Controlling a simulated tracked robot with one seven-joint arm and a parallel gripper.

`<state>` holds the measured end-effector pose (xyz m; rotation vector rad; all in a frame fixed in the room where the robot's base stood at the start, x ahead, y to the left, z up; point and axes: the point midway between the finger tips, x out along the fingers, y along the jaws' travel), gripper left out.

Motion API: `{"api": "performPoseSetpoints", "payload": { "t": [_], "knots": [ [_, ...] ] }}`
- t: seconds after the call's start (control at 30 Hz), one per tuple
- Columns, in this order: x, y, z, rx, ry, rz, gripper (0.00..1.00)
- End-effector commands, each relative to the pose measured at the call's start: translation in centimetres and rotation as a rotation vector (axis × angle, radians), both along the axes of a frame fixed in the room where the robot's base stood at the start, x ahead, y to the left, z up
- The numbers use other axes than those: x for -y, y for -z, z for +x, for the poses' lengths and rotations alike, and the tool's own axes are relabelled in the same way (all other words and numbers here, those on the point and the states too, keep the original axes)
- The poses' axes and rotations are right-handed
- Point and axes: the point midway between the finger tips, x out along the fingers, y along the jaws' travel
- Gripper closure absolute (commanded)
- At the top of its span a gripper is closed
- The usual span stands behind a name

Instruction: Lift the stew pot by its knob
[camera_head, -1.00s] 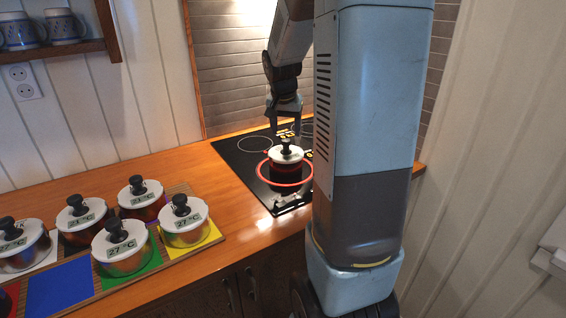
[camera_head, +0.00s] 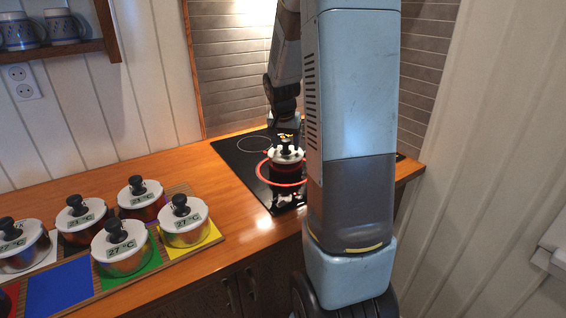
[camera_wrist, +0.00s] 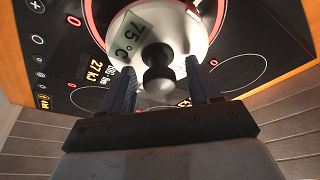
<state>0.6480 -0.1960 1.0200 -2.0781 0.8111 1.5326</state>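The stew pot (camera_head: 286,155), with a white lid and a black knob, stands on a red-lit ring of the cooktop. In the wrist view its white lid (camera_wrist: 185,25) carries a label reading 75 °C, and its black knob (camera_wrist: 158,70) shows between the fingers. My gripper (camera_wrist: 160,82) is open, with one finger on each side of the knob and a gap to each. In the head view my gripper (camera_head: 285,133) is right over the lid; the knob is partly hidden there.
Several similar lidded pots, such as one on a yellow square (camera_head: 184,222), stand on the wooden counter at left. A blue square (camera_head: 60,287) there is bare. The black cooktop (camera_head: 240,172) is otherwise clear. A tiled wall (camera_head: 235,60) rises behind it.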

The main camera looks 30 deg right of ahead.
Motion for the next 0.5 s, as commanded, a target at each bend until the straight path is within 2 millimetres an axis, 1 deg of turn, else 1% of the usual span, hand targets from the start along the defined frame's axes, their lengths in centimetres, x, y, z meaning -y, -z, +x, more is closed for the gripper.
{"api": "performPoseSetpoints", "payload": {
  "t": [0.03,0.07,0.5],
  "knots": [
    [-0.01,-0.01,-0.01,0.0,0.0,0.0,0.44],
    [-0.01,-0.01,-0.01,0.0,0.0,0.0,0.47],
    [-0.05,-0.01,-0.01,0.0,-0.001,0.0,0.89]
  ]
}}
